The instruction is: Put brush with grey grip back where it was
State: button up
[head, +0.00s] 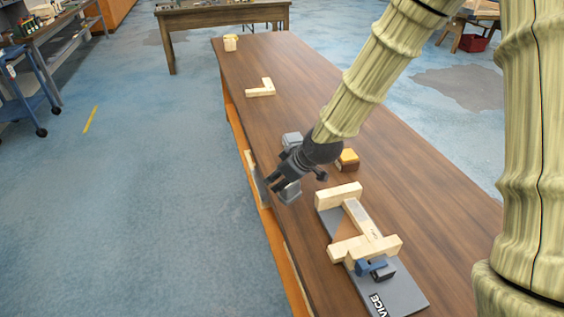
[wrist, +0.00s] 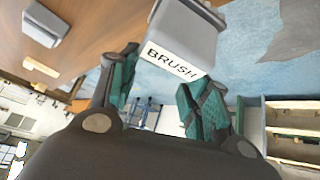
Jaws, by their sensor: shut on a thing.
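The brush with grey grip (wrist: 185,22) is a grey block with a white label that reads BRUSH, seen between my fingertips in the wrist view. In the head view it is the grey block (head: 290,192) by the fingertips, partly covered by them. My gripper (head: 276,180) reaches down over the left edge of the table, shut on this block. Its teal finger pads (wrist: 165,88) stand apart on either side of the labelled end. The block's underside is hidden, so I cannot tell whether it touches the table.
Another grey block (head: 292,140) stands behind my gripper on the long table (head: 300,85). A yellow-topped block (head: 347,160) lies to the right. A wooden frame (head: 362,220) sits on a grey board in front. An L-shaped wooden piece (head: 262,88) lies farther back, with clear tabletop around.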

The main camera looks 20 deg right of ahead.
jog(key=shift+w+d+f+p, duration=0.65)
jog(key=shift+w+f, duration=0.15)
jog(key=shift+w, duration=1.45)
jog(key=shift+w+d+f+p, duration=0.6)
jog(key=shift+w+f, duration=0.2)
jog(key=shift+w, duration=1.4)
jog(key=shift+w+d+f+p, duration=0.6)
jog(key=shift+w+f, duration=0.2)
jog(key=shift+w, duration=1.45)
jog(key=shift+f, duration=0.15)
jog(key=o, duration=1.3)
jog(key=shift+o, duration=0.2)
jog(key=b+v, duration=0.1)
jog(key=v, duration=1.1)
jog(key=shift+b, duration=0.35)
